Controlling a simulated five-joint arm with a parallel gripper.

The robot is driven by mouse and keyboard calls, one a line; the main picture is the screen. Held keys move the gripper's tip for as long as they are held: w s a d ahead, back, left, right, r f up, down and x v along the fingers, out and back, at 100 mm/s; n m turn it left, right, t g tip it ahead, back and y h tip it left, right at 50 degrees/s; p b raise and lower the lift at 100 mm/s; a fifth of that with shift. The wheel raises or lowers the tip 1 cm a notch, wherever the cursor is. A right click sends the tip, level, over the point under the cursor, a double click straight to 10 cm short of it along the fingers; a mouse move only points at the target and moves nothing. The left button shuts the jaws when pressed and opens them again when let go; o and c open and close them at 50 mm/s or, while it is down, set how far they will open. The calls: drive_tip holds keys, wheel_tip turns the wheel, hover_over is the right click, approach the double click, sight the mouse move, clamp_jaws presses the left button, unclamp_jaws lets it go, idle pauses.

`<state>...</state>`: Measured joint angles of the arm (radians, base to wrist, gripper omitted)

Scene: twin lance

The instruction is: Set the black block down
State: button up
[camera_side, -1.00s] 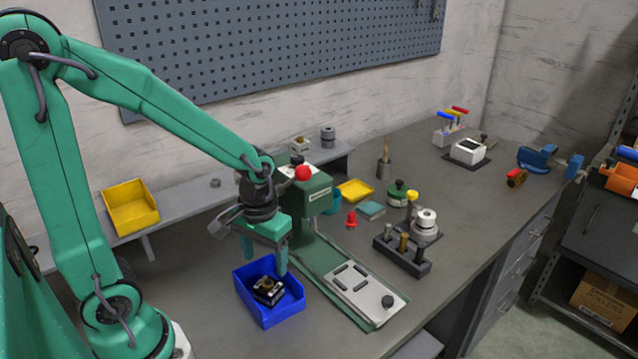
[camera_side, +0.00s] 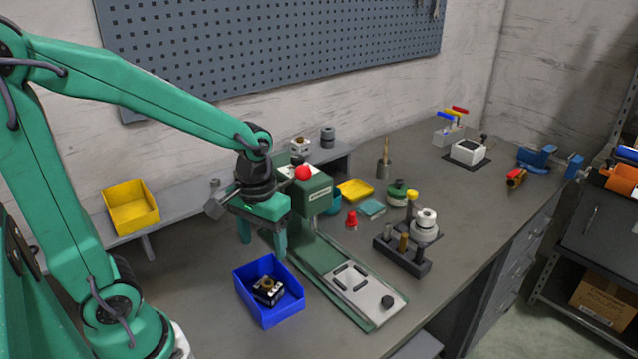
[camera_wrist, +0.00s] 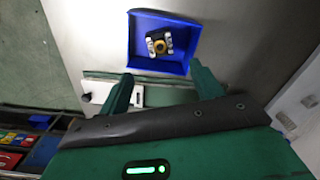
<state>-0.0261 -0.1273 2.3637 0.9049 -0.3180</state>
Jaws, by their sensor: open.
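The black block (camera_side: 268,291) lies inside the blue bin (camera_side: 293,309) on the bench. It has a brass-coloured round centre and pale parts at its sides. In the wrist view the black block (camera_wrist: 159,44) sits within the blue bin (camera_wrist: 140,22), clear of the fingers. My gripper (camera_side: 262,242) is open and empty, above and behind the bin in the side view. In the wrist view both fingers of my gripper (camera_wrist: 160,82) show spread apart with nothing between them.
A green press (camera_side: 316,190) with a red knob stands right behind the bin. Its grey plate (camera_side: 362,294) lies right of the bin. A dark holder (camera_side: 402,258) with pegs is further right. A yellow bin (camera_side: 131,211) sits on the left shelf.

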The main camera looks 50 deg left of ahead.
drive_tip(key=s+r+m+t, duration=0.4)
drive_tip(key=r+t, duration=0.1)
drive_tip(key=r, duration=0.5)
drive_tip(key=shift+s+d+r+t, duration=0.3)
drive_tip(key=shift+s+d, duration=0.05)
